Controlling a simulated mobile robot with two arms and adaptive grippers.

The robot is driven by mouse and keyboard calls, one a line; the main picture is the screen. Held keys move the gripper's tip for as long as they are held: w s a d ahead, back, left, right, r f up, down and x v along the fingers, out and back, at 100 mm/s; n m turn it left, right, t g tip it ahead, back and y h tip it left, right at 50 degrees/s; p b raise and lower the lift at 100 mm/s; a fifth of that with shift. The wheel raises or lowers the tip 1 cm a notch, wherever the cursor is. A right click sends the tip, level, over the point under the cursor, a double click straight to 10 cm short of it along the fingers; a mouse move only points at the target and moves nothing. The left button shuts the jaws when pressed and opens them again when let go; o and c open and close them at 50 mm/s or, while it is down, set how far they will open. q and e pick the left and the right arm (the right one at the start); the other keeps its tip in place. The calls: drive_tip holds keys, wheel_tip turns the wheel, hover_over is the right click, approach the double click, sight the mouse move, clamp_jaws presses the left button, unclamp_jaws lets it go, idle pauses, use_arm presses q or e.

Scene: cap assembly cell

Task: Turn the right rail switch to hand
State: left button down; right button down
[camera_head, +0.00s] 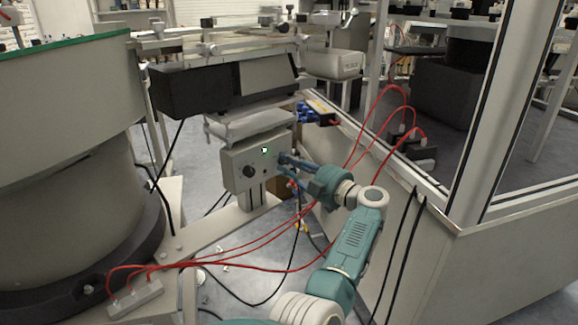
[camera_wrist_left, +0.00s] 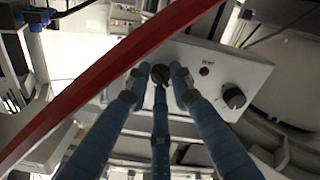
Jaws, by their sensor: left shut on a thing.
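A light grey control box (camera_head: 236,158) stands on a post in the middle of the head view. In the left wrist view the gripper's blue fingers (camera_wrist_left: 162,78) are closed around a dark knob (camera_wrist_left: 160,73), the right rail switch. Its pointer direction cannot be told. The other knob (camera_wrist_left: 233,97) and a dark red button (camera_wrist_left: 204,71) are free of the fingers. My right gripper is out of view.
Red cables (camera_head: 240,241) hang close around my left arm, and one (camera_wrist_left: 100,70) crosses the left wrist view near the fingers. A large round feeder (camera_head: 75,180) stands at the left. A low wall with a glass frame (camera_head: 497,120) bounds the right.

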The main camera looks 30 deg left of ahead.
use_arm(q)
drive_tip(key=shift+d+f, duration=0.15)
drive_tip(key=shift+f, duration=0.4)
drive_tip(key=c, duration=1.5)
unclamp_jaws()
drive_tip(key=shift+w, duration=0.15)
drive_tip(key=shift+r, duration=0.3)
wheel_tip(320, 180, up, 10)
drive_tip(key=shift+f, duration=0.1)
